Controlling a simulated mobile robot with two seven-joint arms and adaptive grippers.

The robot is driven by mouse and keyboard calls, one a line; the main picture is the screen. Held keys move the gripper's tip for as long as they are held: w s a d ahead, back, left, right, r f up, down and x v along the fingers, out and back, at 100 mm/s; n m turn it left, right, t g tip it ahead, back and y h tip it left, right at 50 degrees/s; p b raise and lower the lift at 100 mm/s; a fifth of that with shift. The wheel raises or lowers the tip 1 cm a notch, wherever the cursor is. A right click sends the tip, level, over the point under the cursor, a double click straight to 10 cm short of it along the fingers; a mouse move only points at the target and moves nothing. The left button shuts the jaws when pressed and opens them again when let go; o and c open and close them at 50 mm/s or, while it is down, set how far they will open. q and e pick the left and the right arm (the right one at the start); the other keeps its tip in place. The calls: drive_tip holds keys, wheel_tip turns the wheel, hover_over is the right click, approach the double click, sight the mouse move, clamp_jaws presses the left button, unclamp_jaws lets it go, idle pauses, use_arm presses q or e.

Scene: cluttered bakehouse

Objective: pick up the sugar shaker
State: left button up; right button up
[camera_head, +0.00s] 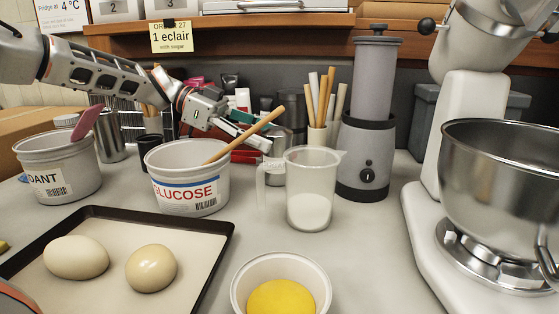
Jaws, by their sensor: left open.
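My left gripper (262,140) reaches in from the upper left, above and behind the glucose tub. It is open, with its fingers pointing right and down and nothing seen between them. My right gripper is not in view.
A glucose tub (188,192) with a wooden stick and a clear measuring jug (312,180) crowd the spot. A grey grinder (366,150) and a stand mixer (490,180) stand right.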

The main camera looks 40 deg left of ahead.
sight(277, 141)
use_arm(q)
drive_tip(key=x, duration=0.3)
drive_tip(key=shift+w+f+b, duration=0.1)
drive_tip(key=shift+f+b, duration=0.2)
drive_tip(key=shift+r, duration=0.2)
drive_tip(key=shift+c, duration=0.3)
drive_tip(key=c, duration=1.3)
